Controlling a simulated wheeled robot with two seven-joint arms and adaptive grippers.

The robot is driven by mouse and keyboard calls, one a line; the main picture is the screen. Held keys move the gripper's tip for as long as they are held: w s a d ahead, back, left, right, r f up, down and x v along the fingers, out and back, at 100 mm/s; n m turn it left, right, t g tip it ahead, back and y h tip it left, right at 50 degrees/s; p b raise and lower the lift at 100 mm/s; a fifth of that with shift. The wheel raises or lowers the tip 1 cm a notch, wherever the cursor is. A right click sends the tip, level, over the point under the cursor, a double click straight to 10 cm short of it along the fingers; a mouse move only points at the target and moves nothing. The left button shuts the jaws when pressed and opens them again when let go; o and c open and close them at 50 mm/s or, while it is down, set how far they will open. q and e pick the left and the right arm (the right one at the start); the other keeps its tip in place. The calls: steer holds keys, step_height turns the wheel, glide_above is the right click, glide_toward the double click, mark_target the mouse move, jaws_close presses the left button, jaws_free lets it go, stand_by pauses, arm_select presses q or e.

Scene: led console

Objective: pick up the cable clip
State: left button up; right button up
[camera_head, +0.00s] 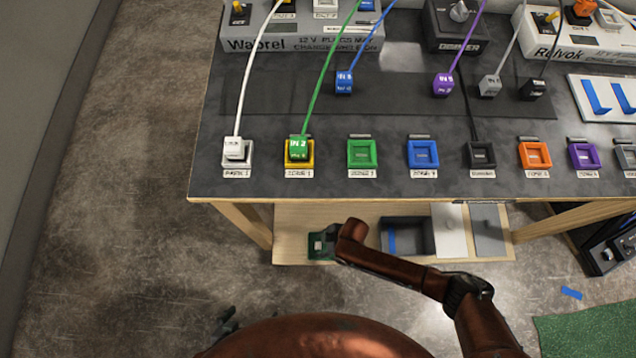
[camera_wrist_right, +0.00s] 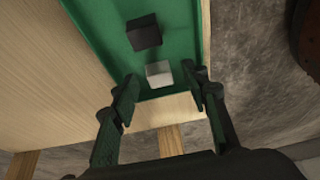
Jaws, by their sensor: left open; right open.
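In the right wrist view a light grey block (camera_wrist_right: 158,74) and a black block (camera_wrist_right: 144,33) lie in a green tray (camera_wrist_right: 93,25). I cannot tell whether either one is the cable clip. My right gripper (camera_wrist_right: 160,88) is open, with its fingers on either side of the light grey block and near the tray's end. In the head view this green tray (camera_head: 314,253) is on the lower shelf, partly hidden by my right arm. A small blue piece (camera_head: 571,292) lies on the floor at the right. My left gripper (camera_head: 228,321) is open and empty at the bottom, partly hidden.
The console table (camera_head: 330,186) above the shelf carries coloured sockets and cabled plugs. A dark bin (camera_head: 405,222) with a blue strip sits right of the tray on the lower shelf (camera_head: 290,225). A white panel (camera_head: 602,98) with blue brackets is at the right. The left floor is clear.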

steer(key=shift+a+f, duration=0.1)
steer(key=shift+f, duration=0.15)
steer(key=shift+c, duration=0.4)
steer(key=c, duration=0.8)
steer(key=shift+r, duration=0.2)
